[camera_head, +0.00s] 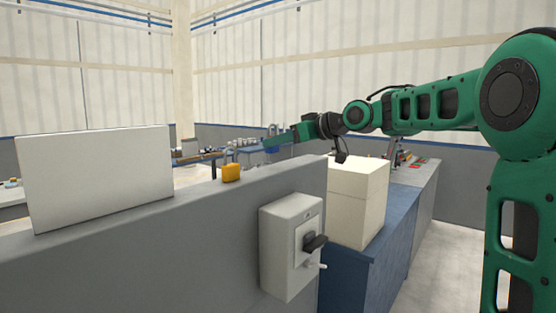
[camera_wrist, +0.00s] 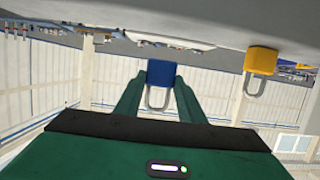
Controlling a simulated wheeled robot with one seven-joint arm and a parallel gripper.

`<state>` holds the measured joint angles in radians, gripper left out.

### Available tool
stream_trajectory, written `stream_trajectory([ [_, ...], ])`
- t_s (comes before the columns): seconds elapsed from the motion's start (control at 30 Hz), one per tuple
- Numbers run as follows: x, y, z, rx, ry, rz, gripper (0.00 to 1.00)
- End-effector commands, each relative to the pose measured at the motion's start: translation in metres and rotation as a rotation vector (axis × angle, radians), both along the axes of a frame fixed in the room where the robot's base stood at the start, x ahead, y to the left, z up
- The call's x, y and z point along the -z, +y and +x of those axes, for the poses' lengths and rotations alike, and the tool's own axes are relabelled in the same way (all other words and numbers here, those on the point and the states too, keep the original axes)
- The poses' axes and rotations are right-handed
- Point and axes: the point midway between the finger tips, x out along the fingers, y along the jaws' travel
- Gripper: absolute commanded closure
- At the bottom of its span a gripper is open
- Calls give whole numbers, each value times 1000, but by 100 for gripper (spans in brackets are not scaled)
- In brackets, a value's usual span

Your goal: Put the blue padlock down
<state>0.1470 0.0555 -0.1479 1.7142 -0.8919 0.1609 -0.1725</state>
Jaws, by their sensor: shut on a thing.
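The blue padlock (camera_wrist: 161,74) is held between the two green fingers of my gripper (camera_wrist: 160,92). The wrist view is upside down, so its shackle points down in that picture, as does the yellow padlock's. In the head view, my gripper (camera_head: 277,143) reaches left from the green arm. The blue padlock (camera_head: 271,148) shows small at its tip, above and right of the yellow padlock (camera_head: 231,173). Part of the blue padlock is hidden by the fingers. The head view does not clearly show a gap below it.
The yellow padlock stands on the top of a grey partition (camera_head: 200,225). A white panel (camera_head: 100,178) stands at the left. A switch box (camera_head: 290,245) is on the partition's face. A cream box (camera_head: 357,205) sits on a blue bench (camera_head: 395,235) below my arm.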

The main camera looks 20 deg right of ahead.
Motion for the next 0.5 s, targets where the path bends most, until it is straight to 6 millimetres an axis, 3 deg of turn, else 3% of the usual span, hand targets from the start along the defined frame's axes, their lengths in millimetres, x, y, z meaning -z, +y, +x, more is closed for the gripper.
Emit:
stream_trajectory([
  [0.23, 11, -8, 7, 1, 0, 1, 93],
  [0.5, 44, -8, 7, 3, 1, 1, 93],
])
